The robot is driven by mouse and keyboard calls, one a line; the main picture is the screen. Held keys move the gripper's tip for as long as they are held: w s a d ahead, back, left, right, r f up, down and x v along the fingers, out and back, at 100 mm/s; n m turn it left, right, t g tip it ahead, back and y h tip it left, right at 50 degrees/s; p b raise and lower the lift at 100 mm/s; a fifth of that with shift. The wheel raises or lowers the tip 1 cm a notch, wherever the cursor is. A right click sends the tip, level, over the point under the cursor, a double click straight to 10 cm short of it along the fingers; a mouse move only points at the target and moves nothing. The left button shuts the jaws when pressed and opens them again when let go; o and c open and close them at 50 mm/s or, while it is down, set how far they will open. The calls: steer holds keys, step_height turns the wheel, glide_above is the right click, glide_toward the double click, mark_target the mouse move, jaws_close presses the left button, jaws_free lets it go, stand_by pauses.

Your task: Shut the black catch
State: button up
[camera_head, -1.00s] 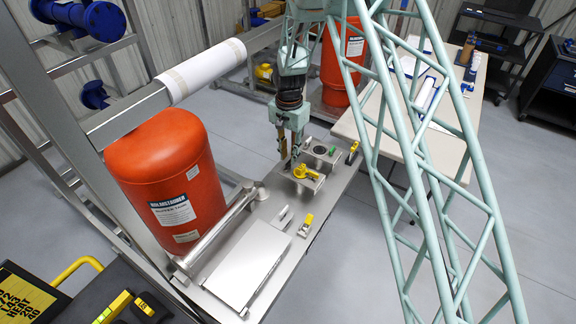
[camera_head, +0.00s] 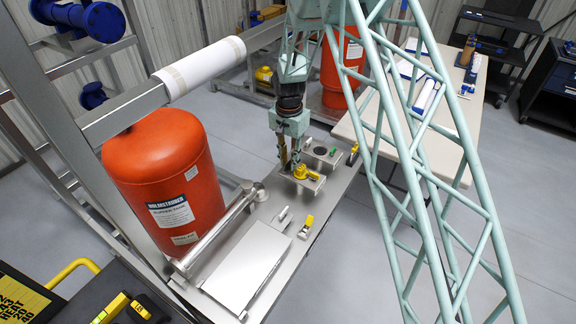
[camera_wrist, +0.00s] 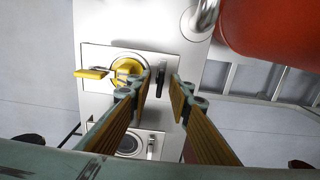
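A small black piece (camera_wrist: 161,73), which looks like the black catch, stands on a pale plate in the wrist view, in the gap between my fingertips. Whether it is open or shut I cannot tell. My gripper (camera_wrist: 163,90) is open, its two tan-padded fingers apart on either side of that gap. No contact with the black piece can be made out. A yellow knob with a handle (camera_wrist: 124,71) is just left of the fingers. In the head view my gripper (camera_head: 289,166) points down beside the yellow knob (camera_head: 304,173); the catch cannot be made out there.
The metal bench (camera_head: 325,205) carries a flat plate (camera_head: 247,266), a small yellow-topped fitting (camera_head: 306,226) and a round port (camera_head: 320,151). A metal pipe (camera_head: 219,226) and an orange tank (camera_head: 163,165) stand to the left. A table (camera_head: 455,130) is at right.

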jaws_close()
